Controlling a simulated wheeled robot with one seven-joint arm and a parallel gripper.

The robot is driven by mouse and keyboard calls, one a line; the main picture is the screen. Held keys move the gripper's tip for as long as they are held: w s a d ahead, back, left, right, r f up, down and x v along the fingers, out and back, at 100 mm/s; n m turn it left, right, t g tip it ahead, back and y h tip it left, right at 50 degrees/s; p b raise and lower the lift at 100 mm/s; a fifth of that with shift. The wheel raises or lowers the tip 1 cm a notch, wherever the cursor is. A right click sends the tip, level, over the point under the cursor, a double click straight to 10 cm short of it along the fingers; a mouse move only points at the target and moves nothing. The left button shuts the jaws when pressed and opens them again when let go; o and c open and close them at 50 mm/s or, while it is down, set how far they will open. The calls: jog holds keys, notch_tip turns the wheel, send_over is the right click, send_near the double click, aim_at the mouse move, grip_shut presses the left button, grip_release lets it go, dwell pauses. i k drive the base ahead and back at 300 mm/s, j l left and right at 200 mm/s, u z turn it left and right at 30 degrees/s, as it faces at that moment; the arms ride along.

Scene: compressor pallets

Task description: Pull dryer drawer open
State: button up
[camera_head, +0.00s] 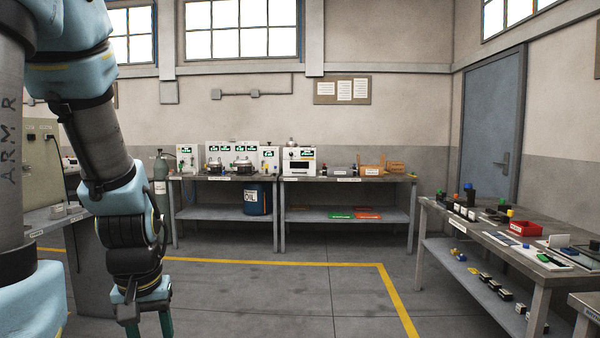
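A white box-shaped unit (299,161) with a dark front panel and a small green display stands on the back bench, right of centre. It may be the dryer; its label is too small to read, and I cannot make out a drawer handle or any drawer gap. My gripper (149,328) hangs pointing down at the lower left, well in front of the back benches and far from that unit. Its two green fingers stand apart with nothing seen between them. The fingertips are cut off by the bottom edge of the picture.
Two back benches (345,180) hold instruments and boxes; a blue drum (257,197) sits on a lower shelf. A grey-green gas cylinder (161,185) stands left of them. A right-hand bench (480,230) carries a red bin (519,229) and small parts. The floor (290,285) between is clear.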

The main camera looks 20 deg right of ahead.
aim_at(291, 168)
jog(key=i+l+z, duration=0.15)
jog(key=i, duration=0.2)
jog(key=i+l+z, duration=0.2)
jog(key=i, duration=0.15)
jog(key=i+j+z, duration=0.1)
jog(key=i+z, duration=0.2)
jog(key=i, duration=3.75)
jog(key=i+u, duration=0.2)
jog(key=i, duration=0.25)
jog(key=i+l+u, duration=0.15)
jog(key=i, duration=0.25)
jog(key=i+l+u, duration=0.2)
jog(key=i, duration=0.2)
jog(key=i+l+u, duration=0.2)
jog(key=i, duration=0.25)
jog(key=i+l+u, duration=0.45)
jog(key=i, duration=0.1)
